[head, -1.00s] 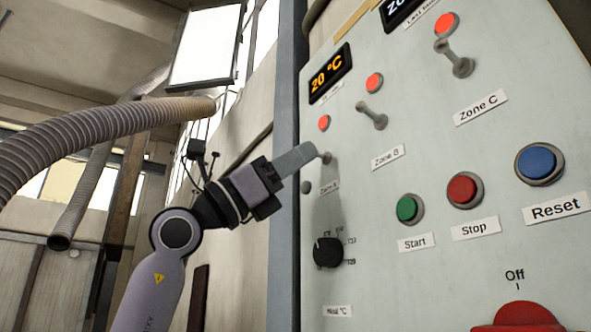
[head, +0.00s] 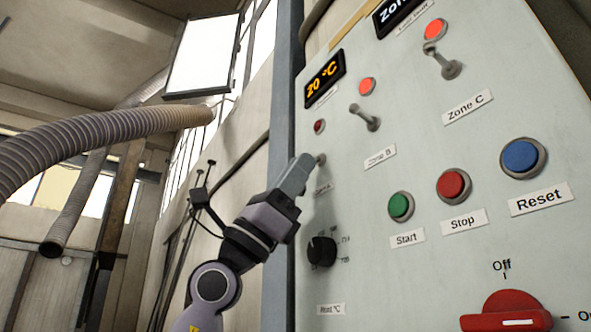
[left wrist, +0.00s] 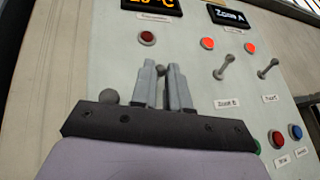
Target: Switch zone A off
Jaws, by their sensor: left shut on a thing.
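The zone A switch (head: 320,160) is a small grey lever on the left side of the pale control panel (head: 440,130). My left gripper (head: 308,163) reaches up to it from below and is shut on it. The fingers hide most of the lever. In the left wrist view, the rounded lever part (left wrist: 161,70) shows between the fingertips. The zone A lamp (head: 319,126) above it is dark red and looks unlit. It is also dark in the left wrist view (left wrist: 147,38). The label below the switch is partly covered. My right gripper is not in view.
Zone B (head: 365,117) and zone C (head: 443,64) levers stand to the right, with bright red lamps. Lower are a black dial (head: 321,251), green (head: 401,206), red (head: 453,186) and blue (head: 522,158) buttons, and a red rotary switch (head: 505,312).

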